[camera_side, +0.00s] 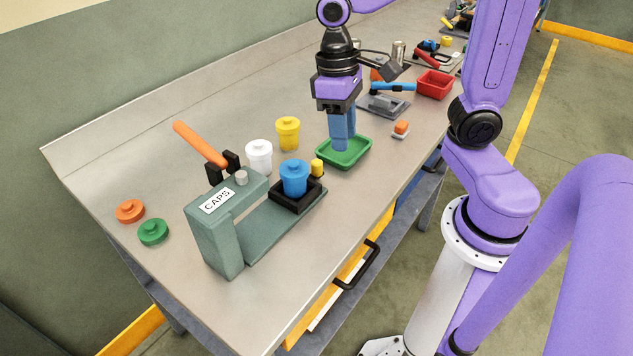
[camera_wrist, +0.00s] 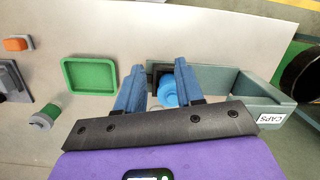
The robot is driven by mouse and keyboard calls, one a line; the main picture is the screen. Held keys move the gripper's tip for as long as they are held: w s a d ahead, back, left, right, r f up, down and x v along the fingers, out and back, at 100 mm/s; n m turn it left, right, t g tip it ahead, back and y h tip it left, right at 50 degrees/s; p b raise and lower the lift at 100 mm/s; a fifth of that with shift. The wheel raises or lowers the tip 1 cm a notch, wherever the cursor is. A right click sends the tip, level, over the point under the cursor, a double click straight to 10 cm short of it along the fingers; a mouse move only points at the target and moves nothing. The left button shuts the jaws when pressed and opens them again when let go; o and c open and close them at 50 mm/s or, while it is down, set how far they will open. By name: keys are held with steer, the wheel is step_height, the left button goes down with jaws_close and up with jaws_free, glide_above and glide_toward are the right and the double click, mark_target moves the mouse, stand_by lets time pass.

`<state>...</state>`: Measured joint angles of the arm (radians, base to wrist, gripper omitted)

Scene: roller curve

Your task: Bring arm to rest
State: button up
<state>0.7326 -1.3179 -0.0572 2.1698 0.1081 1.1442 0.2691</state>
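My gripper (camera_side: 341,148) points down above the green tray (camera_side: 328,162) in the side view. In the wrist view my gripper (camera_wrist: 160,66) has its two blue fingers apart, with nothing held between them. The blue jar (camera_side: 294,179) stands upright in the dark holder on the base of the grey-green CAPS press (camera_side: 222,222). In the wrist view the blue jar (camera_wrist: 167,92) shows beyond and between the fingers, partly hidden by the right one. The green tray (camera_wrist: 88,61) looks empty there. The press's orange lever (camera_side: 201,143) slants up to the left.
A white jar (camera_side: 259,157) and a yellow jar (camera_side: 288,134) stand behind the press. An orange cap (camera_side: 130,211) and a green cap (camera_side: 153,232) lie at left. A red tray (camera_side: 435,84) and tools sit farther back.

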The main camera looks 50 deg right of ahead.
steer(key=s+f+n+t, duration=0.2)
steer(key=s+f+n, duration=0.1)
steer(key=s+n, duration=0.6)
steer(key=shift+s+n, duration=0.3)
steer(key=shift+s, duration=1.1)
